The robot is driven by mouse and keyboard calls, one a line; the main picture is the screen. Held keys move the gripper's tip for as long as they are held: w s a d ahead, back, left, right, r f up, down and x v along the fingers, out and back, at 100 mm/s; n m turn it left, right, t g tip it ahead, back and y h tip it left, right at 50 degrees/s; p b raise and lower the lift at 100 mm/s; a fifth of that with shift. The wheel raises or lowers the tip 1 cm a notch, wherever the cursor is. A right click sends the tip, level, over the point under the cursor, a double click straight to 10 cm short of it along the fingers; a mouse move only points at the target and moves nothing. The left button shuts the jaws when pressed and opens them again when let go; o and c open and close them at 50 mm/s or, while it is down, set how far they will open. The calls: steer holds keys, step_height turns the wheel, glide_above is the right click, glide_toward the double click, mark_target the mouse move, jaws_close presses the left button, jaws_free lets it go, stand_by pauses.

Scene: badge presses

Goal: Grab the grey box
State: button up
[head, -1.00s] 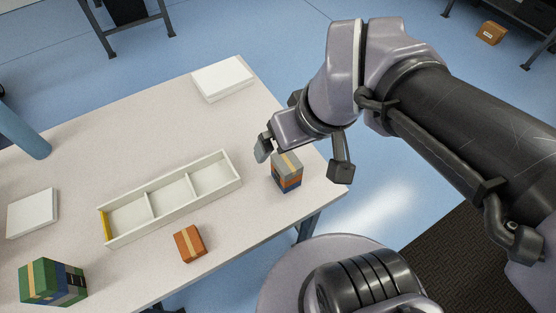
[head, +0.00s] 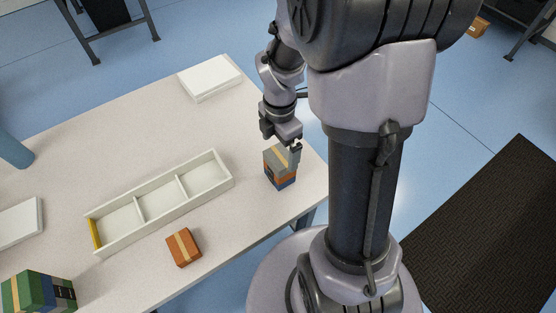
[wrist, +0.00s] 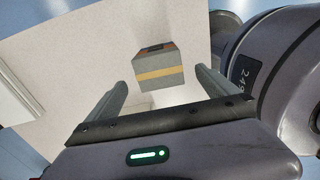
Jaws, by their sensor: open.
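The grey box (head: 274,155), with a tan strip of tape, sits on top of a stack near the right edge of the table (head: 130,140). An orange box (head: 268,169) and a blue box (head: 286,184) show beneath it. My gripper (head: 282,143) is open just above the stack, and one finger partly covers the grey box. In the wrist view, the grey box (wrist: 160,66) shows ahead between the two spread fingers of my gripper (wrist: 162,84).
A white three-compartment tray (head: 162,212) with a yellow end lies left of the stack, empty. A loose orange box (head: 183,247) is in front of it. A multicoloured stack (head: 38,292) stands at lower left. White flat boxes lie at the back (head: 209,78) and left (head: 20,222).

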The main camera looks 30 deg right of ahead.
mark_target(280, 156)
step_height(280, 156, down, 6)
steer(key=b, duration=0.3)
steer(key=shift+w+d+r, duration=0.1)
steer(key=shift+r, duration=0.35)
steer(key=shift+c, duration=0.2)
steer(key=c, duration=1.5)
steer(key=shift+r, duration=0.1)
